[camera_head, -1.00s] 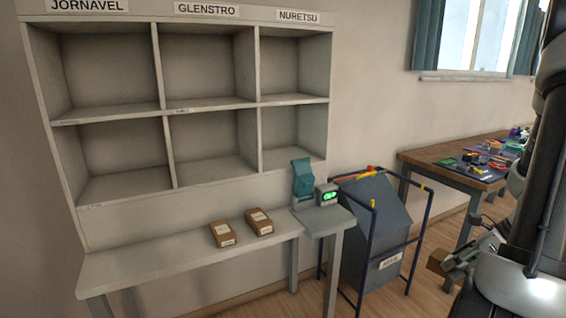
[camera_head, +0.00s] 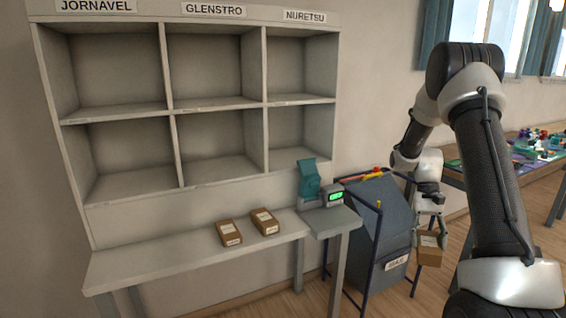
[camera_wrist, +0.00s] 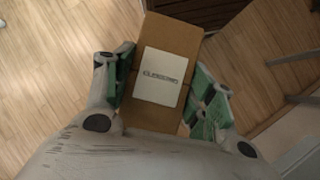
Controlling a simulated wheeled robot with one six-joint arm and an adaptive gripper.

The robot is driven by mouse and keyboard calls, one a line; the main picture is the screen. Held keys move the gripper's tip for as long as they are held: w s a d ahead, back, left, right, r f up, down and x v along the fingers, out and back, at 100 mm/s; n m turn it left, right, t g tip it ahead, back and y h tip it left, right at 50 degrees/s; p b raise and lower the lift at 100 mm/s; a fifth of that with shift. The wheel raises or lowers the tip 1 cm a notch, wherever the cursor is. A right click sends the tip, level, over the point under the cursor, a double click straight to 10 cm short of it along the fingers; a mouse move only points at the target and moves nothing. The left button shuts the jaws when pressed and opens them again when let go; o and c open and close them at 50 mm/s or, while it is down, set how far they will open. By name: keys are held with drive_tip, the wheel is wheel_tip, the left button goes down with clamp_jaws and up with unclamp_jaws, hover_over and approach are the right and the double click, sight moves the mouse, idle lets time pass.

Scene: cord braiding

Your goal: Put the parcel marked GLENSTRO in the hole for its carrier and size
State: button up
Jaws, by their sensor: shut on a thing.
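My gripper (camera_head: 430,238) is shut on a brown parcel (camera_head: 429,252) at the right of the head view, in front of the grey bin. In the wrist view the parcel (camera_wrist: 161,82) sits between the green finger pads. Its white label (camera_wrist: 160,77) is too blurred to read surely, though it resembles GLENSTRO. The pigeonhole shelf (camera_head: 217,108) has two rows of holes under the headings JORNAVEL, GLENSTRO (camera_head: 213,10) and NURETSU. All the holes look empty. The small row labels are unreadable.
Two other brown parcels, one left (camera_head: 228,232) and one right (camera_head: 265,221), lie on the bench (camera_head: 180,250). A scale with a lit green display (camera_head: 336,197) stands at the bench's right end. A grey bin (camera_head: 385,225) is beside it. A cluttered table is behind my arm.

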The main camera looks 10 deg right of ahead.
drive_tip(key=w+a+f+n+h, duration=0.1)
drive_tip(key=w+a+f+n, duration=0.1)
drive_tip(key=a, duration=0.7)
drive_tip(key=w+a+f+n+h, duration=0.2)
drive_tip(key=w+a+n, duration=0.2)
drive_tip(key=a, duration=0.6)
drive_tip(key=shift+w+a+f+n+h, duration=0.2)
drive_tip(key=shift+w+a+n+h, duration=0.1)
drive_tip(key=shift+w, duration=0.05)
